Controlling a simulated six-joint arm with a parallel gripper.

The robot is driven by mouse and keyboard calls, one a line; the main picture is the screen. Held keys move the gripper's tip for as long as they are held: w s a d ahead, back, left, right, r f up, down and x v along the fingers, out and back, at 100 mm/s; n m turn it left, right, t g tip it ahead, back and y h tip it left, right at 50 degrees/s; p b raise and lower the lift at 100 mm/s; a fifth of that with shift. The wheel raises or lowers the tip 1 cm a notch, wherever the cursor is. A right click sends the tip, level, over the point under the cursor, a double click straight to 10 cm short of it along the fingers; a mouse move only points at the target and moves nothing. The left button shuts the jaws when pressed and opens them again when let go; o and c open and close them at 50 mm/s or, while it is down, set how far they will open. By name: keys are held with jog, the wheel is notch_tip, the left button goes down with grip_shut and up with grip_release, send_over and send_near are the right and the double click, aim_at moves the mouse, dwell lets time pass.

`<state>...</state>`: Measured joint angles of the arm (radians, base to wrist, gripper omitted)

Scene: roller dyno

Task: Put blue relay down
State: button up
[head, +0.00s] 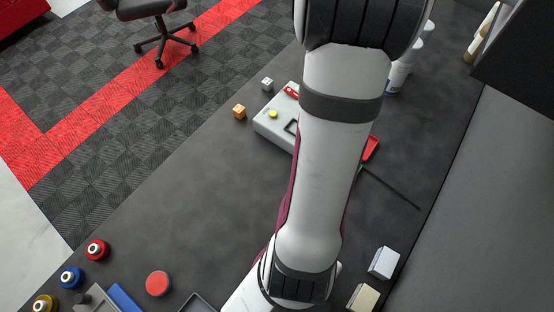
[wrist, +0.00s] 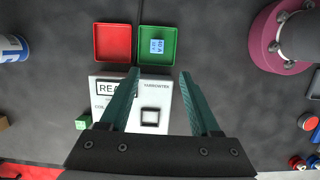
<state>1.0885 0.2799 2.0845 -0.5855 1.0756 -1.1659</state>
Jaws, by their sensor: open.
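The blue relay (wrist: 157,46), a small light-blue block with pale markings, lies in the green tray (wrist: 145,62) in the wrist view. A red tray (wrist: 112,42) sits to its left and also shows partly in the head view (head: 371,148). My gripper (wrist: 160,71) is open, with nothing between its teal fingers. The relay shows just beyond the fingertips, apart from both. A pale tester box (wrist: 108,112) with printed labels and a square socket lies below the fingers. In the head view my arm hides the gripper, the relay and most of the green tray.
An orange cube (head: 239,112) and a grey cube (head: 267,84) lie near the box. White blocks (head: 384,262), white bottles (head: 400,72) and a red button (head: 159,284) stand farther off. The dark bench between is largely clear.

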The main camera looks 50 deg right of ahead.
jog(key=w+a+r+m+t, duration=0.1)
jog(key=w+a+r, duration=0.1)
jog(key=w+a, duration=0.3)
jog(key=w+a+r+m, duration=0.1)
jog(key=w+a+r, duration=0.15)
jog(key=a, duration=0.35)
jog(key=s+a+r+m+t+y, duration=0.1)
jog(key=s+a, duration=0.1)
jog(key=a, duration=0.9)
jog(key=s+a+r+m, duration=0.2)
jog(key=a, duration=0.8)
jog(key=shift+a+t+y, duration=0.4)
